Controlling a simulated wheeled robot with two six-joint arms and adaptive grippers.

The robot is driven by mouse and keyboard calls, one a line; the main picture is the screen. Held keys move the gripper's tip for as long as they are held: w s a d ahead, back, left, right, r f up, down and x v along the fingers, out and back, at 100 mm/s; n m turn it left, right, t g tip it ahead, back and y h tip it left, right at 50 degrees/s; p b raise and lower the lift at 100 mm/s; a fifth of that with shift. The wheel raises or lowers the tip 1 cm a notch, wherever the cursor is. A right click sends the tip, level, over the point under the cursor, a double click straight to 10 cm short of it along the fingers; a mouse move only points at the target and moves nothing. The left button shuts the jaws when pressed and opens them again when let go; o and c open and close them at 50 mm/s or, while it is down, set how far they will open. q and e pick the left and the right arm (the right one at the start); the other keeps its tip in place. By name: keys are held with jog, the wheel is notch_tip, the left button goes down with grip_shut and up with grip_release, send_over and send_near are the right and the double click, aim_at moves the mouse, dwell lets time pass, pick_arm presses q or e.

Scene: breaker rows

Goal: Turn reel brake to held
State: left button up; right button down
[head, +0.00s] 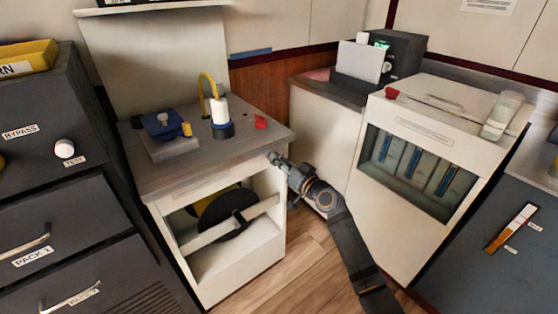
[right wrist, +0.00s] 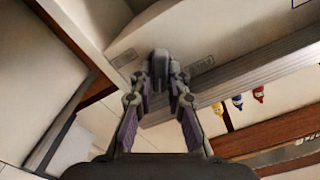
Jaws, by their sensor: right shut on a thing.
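The reel brake (right wrist: 158,60) shows in the right wrist view as a dark, rounded handle against the pale cabinet face, between two small labels too blurred to read. My right gripper (right wrist: 160,82) is shut on it, with a fingertip on each side. In the head view my right gripper (head: 281,163) is at the upper right front corner of the white reel cabinet (head: 240,270), just below its grey top. It hides most of the brake there. A black reel (head: 232,217) with yellow behind it sits in the cabinet's open front. My left gripper is not in view.
A blue device (head: 163,125), a white bottle (head: 220,112) with a yellow hose and a red piece (head: 260,122) stand on the cabinet top. A dark drawer unit (head: 60,210) is at left. A white cabinet (head: 400,230) stands right of my arm. Wooden floor between is clear.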

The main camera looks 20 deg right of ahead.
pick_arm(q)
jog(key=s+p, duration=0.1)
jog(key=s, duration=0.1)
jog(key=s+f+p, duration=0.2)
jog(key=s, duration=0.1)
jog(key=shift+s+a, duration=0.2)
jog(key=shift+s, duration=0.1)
pick_arm(e)
jog(key=m, duration=1.1)
jog(key=shift+d+f+m, duration=0.1)
jog(key=shift+f+m, duration=0.15)
jog(key=shift+m, duration=0.05)
jog(key=c, duration=1.3)
grip_release()
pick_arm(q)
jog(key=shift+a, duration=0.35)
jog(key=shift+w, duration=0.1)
